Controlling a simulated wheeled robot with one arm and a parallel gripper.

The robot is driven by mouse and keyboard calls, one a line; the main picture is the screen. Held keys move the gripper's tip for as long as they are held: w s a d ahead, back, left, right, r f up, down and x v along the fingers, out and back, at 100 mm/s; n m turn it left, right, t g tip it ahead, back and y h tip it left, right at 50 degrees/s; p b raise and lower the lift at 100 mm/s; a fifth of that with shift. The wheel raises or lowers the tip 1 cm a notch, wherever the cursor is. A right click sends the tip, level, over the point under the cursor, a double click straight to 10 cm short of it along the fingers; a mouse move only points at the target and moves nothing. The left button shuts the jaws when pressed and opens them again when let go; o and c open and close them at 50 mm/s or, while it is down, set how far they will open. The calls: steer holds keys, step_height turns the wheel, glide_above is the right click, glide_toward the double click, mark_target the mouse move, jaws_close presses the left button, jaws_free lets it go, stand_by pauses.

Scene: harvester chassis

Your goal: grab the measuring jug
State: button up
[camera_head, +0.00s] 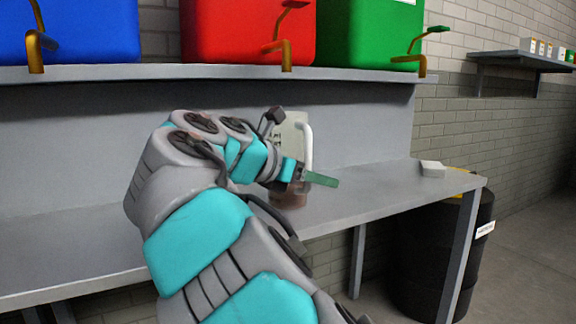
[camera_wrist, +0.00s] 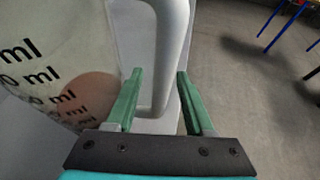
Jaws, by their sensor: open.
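The measuring jug (camera_head: 292,130) is a pale translucent vessel with a white handle (camera_head: 307,146), standing on the grey workbench behind my gripper. In the wrist view its body (camera_wrist: 55,50) with "ml" markings fills the left side, and a brownish round patch shows low on it. Its white handle (camera_wrist: 169,60) runs down between the two green fingers of my gripper (camera_wrist: 155,98). The fingers are apart, one on each side of the handle. In the head view my gripper (camera_head: 312,180) is at the jug's lower front and partly hides it.
The grey workbench (camera_head: 380,196) is mostly clear, with a small white block (camera_head: 432,169) near its right end. A shelf above holds blue (camera_head: 85,30), red (camera_head: 235,30) and green (camera_head: 360,35) containers with taps. A black drum (camera_head: 425,260) stands under the right end.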

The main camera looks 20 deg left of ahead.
steer(key=shift+w+d+f, duration=0.1)
steer(key=shift+w+d, duration=0.05)
steer(key=shift+w, duration=0.05)
jaws_close()
stand_by(0.3)
stand_by(1.0)
